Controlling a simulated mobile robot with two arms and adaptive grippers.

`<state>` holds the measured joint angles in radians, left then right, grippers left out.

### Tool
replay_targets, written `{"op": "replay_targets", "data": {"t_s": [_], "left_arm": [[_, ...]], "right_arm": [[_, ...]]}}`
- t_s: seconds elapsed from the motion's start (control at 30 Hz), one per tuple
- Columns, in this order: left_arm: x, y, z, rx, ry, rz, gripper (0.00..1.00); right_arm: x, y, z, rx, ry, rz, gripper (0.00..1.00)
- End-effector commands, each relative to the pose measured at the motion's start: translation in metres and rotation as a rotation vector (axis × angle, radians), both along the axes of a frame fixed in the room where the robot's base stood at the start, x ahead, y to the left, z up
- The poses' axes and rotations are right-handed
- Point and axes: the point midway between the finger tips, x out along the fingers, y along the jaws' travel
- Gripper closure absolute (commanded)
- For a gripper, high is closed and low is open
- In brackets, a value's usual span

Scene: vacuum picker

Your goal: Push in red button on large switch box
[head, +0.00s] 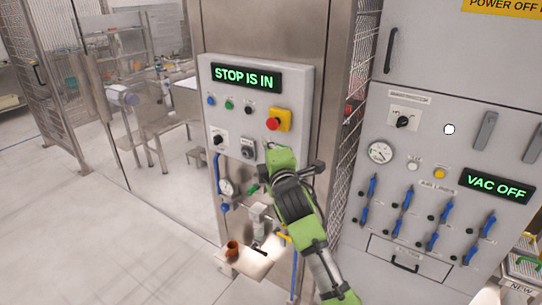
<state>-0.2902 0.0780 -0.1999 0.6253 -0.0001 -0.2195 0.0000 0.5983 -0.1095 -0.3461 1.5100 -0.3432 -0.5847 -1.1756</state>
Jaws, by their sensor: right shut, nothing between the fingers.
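A light grey switch box (294,89) is mounted on a steel post near the middle of the head view. Its display (246,78) reads "STOP IS IN" in green. The red button (272,124) sits on a yellow housing (285,117) at the box's right side and is fully visible. My right gripper (269,147), on a green and black arm from the lower right, is shut and empty. Its tip appears just below the red button in the picture. I cannot tell how far it is from the box face. My left gripper is not in view.
A large grey cabinet (455,75) with blue levers and a "VAC OFF" display (497,187) stands at the right. A dial gauge (227,187) and a small shelf with a brown cup (232,248) sit below the box. Mesh fencing and open floor (90,240) lie left.

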Motion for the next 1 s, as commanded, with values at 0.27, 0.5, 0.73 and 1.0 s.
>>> {"op": "replay_targets", "data": {"t_s": [0.27,0.5,0.73,1.0], "left_arm": [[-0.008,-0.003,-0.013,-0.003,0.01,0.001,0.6],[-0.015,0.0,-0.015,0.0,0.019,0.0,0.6],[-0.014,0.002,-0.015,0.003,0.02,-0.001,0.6],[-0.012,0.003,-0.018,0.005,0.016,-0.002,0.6]], "right_arm": [[-0.035,-0.006,-0.001,0.0,-0.001,0.0,1.0],[-0.047,-0.007,0.0,0.0,0.0,0.001,1.0],[-0.047,-0.007,0.0,0.0,0.001,0.001,1.0],[-0.042,-0.011,-0.05,0.04,0.079,-0.004,1.0]]}}
